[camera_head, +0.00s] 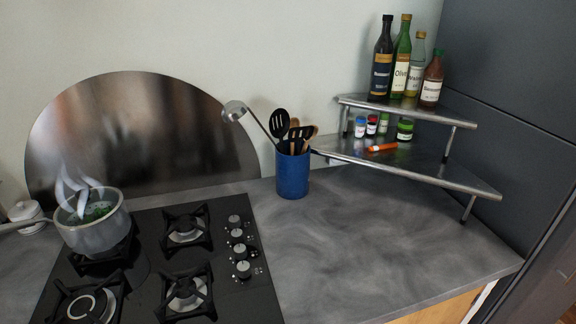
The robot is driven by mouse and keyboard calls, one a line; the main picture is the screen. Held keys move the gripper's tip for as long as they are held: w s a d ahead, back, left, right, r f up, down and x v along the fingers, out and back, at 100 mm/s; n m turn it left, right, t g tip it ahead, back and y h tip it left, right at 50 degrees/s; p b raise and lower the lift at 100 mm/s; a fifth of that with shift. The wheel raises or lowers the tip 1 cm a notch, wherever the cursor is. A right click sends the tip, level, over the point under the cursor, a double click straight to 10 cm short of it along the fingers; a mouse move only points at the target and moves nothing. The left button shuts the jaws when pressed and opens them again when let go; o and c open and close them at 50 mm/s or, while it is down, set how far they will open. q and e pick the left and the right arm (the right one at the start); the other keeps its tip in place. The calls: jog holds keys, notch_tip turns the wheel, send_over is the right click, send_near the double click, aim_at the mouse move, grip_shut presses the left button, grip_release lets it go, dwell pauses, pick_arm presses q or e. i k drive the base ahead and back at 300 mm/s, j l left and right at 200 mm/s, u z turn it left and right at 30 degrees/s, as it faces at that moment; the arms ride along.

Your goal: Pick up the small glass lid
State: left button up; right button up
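I cannot make out a small glass lid anywhere in the head view. A steaming grey pot (95,236) with green contents stands uncovered on the back left burner of the black gas hob (232,290). Its handle points left and leaves the picture. A small whitish lidded container (27,214) is partly hidden behind the pot at the left edge; I cannot tell its lid's material. Neither of my grippers is in view.
A two-tier corner shelf (440,180) holds several bottles (400,70), spice jars (404,130) and an orange object (382,148). The grey counter (370,240) right of the hob is clear.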

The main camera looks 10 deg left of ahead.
aim_at(99, 208)
jog(key=u, duration=1.6)
